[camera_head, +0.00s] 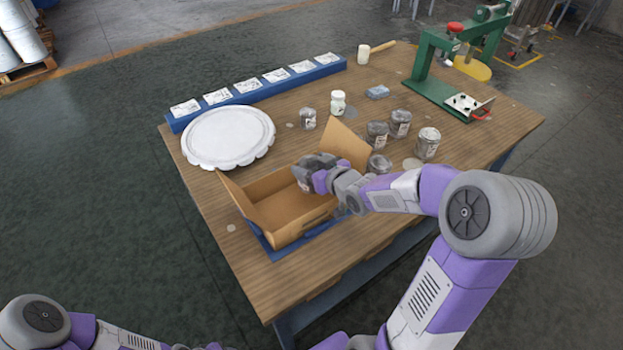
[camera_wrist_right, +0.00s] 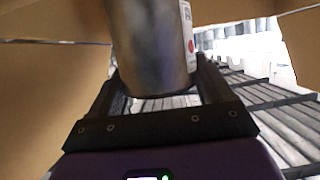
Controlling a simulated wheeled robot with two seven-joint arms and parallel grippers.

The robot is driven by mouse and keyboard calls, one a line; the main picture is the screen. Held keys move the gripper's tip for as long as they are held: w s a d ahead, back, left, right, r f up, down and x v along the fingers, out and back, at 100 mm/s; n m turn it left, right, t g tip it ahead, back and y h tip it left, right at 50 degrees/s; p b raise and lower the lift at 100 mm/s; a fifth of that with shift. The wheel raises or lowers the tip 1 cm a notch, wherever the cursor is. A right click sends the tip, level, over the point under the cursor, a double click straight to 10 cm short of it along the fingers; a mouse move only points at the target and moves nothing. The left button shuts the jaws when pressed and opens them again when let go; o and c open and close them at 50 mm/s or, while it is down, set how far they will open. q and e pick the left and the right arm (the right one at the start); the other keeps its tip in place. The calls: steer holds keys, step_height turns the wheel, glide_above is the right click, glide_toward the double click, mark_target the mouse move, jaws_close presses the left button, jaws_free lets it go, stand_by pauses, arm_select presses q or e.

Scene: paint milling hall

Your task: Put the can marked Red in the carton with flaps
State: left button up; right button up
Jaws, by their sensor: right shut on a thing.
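The open carton with flaps (camera_head: 270,205) stands on the near part of the wooden table, flaps spread. My right gripper (camera_head: 303,178) is over the carton's right end, by the raised back-right flap. In the right wrist view my right gripper (camera_wrist_right: 160,88) is shut on a grey metal can (camera_wrist_right: 150,45). A sliver of white label with a red mark shows at the can's right edge; its wording cannot be read. Brown cardboard (camera_wrist_right: 50,80) is around it in that view. In the head view the can is mostly hidden by the gripper. My left gripper is out of view.
Several other cans (camera_head: 427,143) stand right of the carton, close to my right forearm. A white scalloped lid (camera_head: 228,137) lies behind it.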

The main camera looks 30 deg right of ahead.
mark_target(302, 188)
step_height(302, 188, down, 4)
steer(key=shift+r+b, duration=0.15)
steer(key=shift+b, duration=0.45)
steer(key=shift+r, duration=0.1)
steer(key=shift+f+b, duration=0.6)
steer(key=o, duration=1.3)
